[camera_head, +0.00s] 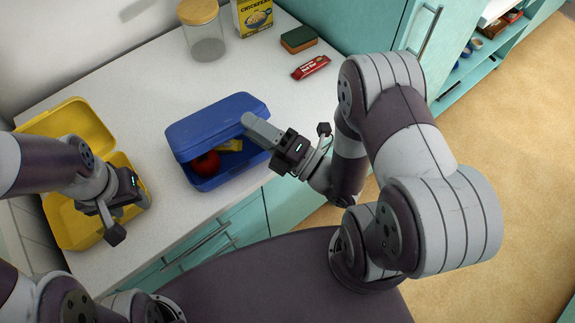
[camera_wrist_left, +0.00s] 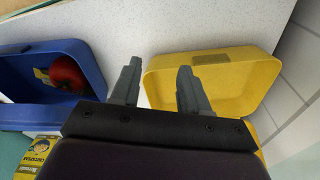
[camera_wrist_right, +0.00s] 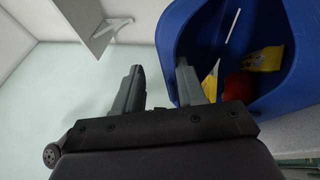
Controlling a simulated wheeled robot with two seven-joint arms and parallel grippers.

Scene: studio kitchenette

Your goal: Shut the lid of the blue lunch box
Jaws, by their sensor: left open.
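The blue lunch box (camera_head: 228,176) stands on the white counter. Its blue lid (camera_head: 212,122) is partly lowered, with a gap at the front. A red round item (camera_head: 206,164) and a yellow item (camera_head: 233,145) show inside. My right gripper (camera_wrist_right: 160,68) is open and empty; in the head view its fingers (camera_head: 250,121) lie at the lid's right edge. In the right wrist view one finger overlaps the blue edge; I cannot tell if it touches. My left gripper (camera_wrist_left: 160,68) is open and empty, over the yellow lunch box (camera_wrist_left: 225,75).
The yellow lunch box's open lid (camera_head: 75,124) stands at the left. A glass jar (camera_head: 206,45), a chickpeas box (camera_head: 253,17), a sponge (camera_head: 298,39) and a red bar (camera_head: 311,67) stand or lie farther back. The counter between them and the blue box is clear.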

